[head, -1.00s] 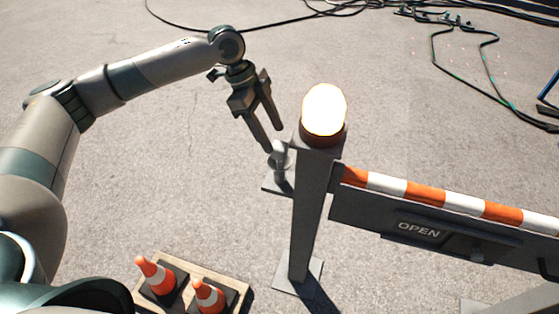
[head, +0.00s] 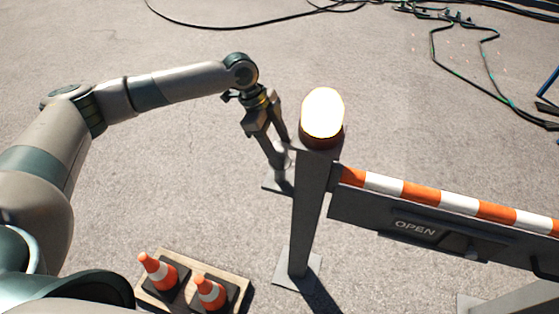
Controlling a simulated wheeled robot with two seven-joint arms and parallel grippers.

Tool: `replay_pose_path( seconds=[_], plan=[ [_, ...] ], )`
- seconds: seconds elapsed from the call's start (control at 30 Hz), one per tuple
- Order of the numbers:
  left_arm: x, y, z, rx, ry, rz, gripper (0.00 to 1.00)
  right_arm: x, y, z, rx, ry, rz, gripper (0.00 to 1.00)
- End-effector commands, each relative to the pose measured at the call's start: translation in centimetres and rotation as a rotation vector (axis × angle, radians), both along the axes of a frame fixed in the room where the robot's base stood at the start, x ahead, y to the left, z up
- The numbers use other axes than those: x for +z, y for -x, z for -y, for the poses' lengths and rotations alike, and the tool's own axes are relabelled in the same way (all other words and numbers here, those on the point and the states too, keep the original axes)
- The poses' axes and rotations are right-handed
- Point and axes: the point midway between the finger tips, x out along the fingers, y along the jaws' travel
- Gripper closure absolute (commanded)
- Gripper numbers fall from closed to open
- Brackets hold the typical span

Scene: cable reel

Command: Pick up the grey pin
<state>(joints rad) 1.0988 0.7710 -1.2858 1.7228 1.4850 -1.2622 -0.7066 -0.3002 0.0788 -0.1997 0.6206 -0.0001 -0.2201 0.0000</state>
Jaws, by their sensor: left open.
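The grey pin (head: 282,171) stands upright on a small grey ledge (head: 272,188) at the left side of the barrier post (head: 307,215). My left gripper (head: 279,157) points down at the pin, its fingers open and at the height of the pin's upper part. The fingers partly hide the pin's top, and I cannot tell whether they touch it. My right gripper is not in view.
A glowing lamp (head: 323,115) tops the post, close to the right of my left gripper. A striped barrier arm (head: 440,198) with an OPEN sign (head: 415,228) extends right. Orange cones (head: 158,272) stand on a wooden board (head: 183,256) below. Cables (head: 460,62) lie behind.

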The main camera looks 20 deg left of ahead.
Motion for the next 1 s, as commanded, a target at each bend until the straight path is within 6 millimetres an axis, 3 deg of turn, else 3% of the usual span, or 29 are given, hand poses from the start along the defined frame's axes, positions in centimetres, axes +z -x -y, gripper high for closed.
replay_pose_path(
  seconds=[0.4,0.43,0.6,0.67,1.0],
  plan=[
    [-0.03,-0.01,-0.02,0.000,0.000,0.000,0.45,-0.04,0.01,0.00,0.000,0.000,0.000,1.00],
    [-0.03,-0.01,-0.03,0.000,0.000,0.000,0.48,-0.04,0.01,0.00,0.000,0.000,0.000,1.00],
    [-0.02,-0.01,-0.03,0.000,0.000,0.000,0.88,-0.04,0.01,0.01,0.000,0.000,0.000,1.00],
    [-0.02,-0.01,-0.03,0.000,0.000,0.000,1.00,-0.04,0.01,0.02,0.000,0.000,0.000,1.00],
    [0.21,-0.06,-0.01,0.001,0.001,0.002,1.00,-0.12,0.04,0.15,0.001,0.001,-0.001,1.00]
  ],
)
